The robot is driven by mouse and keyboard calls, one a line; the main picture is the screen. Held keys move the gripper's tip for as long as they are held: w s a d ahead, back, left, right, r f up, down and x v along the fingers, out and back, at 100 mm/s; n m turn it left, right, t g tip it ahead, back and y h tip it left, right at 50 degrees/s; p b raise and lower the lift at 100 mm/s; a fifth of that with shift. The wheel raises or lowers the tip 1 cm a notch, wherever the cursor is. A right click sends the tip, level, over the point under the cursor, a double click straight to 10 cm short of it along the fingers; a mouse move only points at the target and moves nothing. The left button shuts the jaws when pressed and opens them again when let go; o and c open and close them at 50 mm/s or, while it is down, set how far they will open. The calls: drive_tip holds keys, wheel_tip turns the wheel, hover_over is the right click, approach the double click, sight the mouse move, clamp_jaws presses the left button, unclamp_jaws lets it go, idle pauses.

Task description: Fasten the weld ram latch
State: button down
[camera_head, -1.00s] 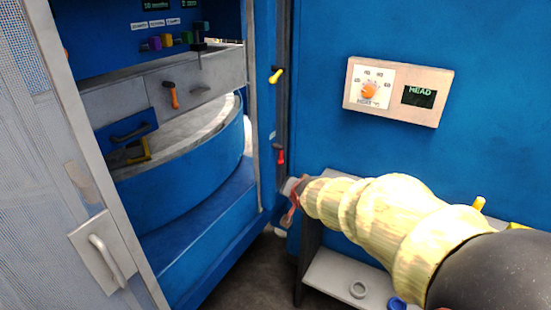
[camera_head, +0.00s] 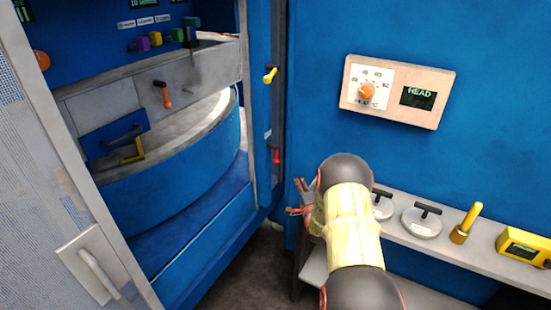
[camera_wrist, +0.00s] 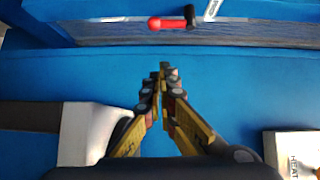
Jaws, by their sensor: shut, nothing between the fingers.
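No readable label shows which handle is the weld ram latch. A small red-handled lever (camera_head: 276,155) sits low on the blue door post, and a red handle with a black pivot (camera_wrist: 172,23) shows at the top of the wrist view beside a white label. A yellow-handled lever (camera_head: 270,76) is higher on the post. An orange-handled lever (camera_head: 165,95) hangs on the grey panel inside the machine. My gripper (camera_head: 296,197) is just below and right of the red lever in the picture, apart from it. Its fingertips meet in the wrist view (camera_wrist: 166,72), with nothing between them.
A HEAT dial box (camera_head: 398,92) is on the blue wall. A shelf (camera_head: 395,228) on the right carries round weights, a yellow-handled tool (camera_head: 466,222) and a yellow meter (camera_head: 524,247). A mesh door (camera_head: 45,150) stands open at left. Blue surface lies around the red lever.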

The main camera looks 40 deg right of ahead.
drive_tip(key=shift+s+d+f, duration=0.1)
drive_tip(key=shift+d+f, duration=0.05)
drive_tip(key=shift+f, duration=0.15)
drive_tip(key=a+b+x, duration=0.1)
drive_tip(key=b+x, duration=0.1)
drive_tip(key=x, duration=0.6)
drive_tip(key=w+a+b+x, duration=0.1)
drive_tip(key=b+x, duration=0.1)
drive_tip(key=x, duration=0.7)
drive_tip(key=shift+w+a+r, duration=0.2)
drive_tip(key=shift+w+a, duration=0.05)
drive_tip(key=shift+w, duration=0.15)
